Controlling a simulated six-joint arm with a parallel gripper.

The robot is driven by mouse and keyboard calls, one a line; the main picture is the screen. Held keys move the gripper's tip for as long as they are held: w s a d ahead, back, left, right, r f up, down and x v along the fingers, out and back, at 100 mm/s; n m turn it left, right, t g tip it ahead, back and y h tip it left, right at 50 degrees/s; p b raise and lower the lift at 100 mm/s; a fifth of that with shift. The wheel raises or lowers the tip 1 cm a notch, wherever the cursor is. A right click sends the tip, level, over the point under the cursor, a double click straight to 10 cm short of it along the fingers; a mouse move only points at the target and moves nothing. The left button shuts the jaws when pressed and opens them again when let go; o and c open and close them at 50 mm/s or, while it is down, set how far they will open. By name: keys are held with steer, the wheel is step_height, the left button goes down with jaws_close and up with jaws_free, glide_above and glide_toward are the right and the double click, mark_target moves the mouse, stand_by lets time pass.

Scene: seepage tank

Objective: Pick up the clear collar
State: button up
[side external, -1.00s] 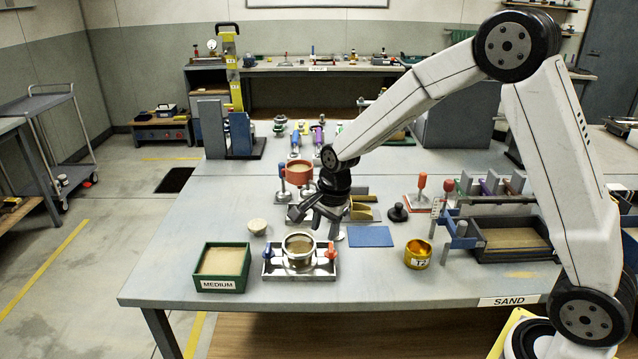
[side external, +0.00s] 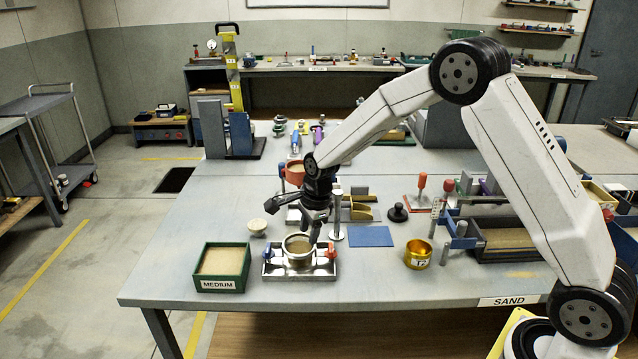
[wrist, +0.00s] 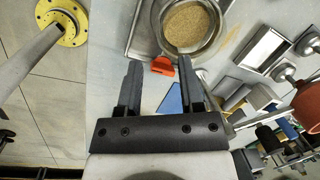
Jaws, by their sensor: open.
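The clear collar (side external: 289,245) is a see-through ring with a bright rim, standing upright on a shiny metal tray (side external: 275,273), with sand-coloured material showing inside it. In the wrist view the collar (wrist: 157,25) is at the top, cut off by the frame edge, with sand visible in its opening. My gripper (side external: 314,235) is above the right side of the tray, close to the collar's right rim. In the wrist view my gripper (wrist: 162,75) has its two dark fingers apart with nothing held. The collar lies beyond the fingertips there.
The tray has a blue knob (side external: 267,252) at left and an orange-red knob (side external: 331,251) at right. A green MEDIUM box (side external: 221,285) stands left, a gold cup (side external: 418,260) right. A blue mat (side external: 370,236) lies behind right. The front table edge is clear.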

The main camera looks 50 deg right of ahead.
steer(key=shift+f, duration=0.15)
steer(key=shift+w+a+f, duration=0.1)
steer(key=shift+w+f, duration=0.1)
steer(key=shift+f, duration=0.65)
steer(key=shift+w+f, duration=0.15)
steer(key=shift+f, duration=0.65)
steer(key=shift+w+a+f, duration=0.1)
steer(key=shift+w+f, duration=0.1)
steer(key=shift+f, duration=0.65)
steer(key=shift+d, duration=0.1)
jaws_close()
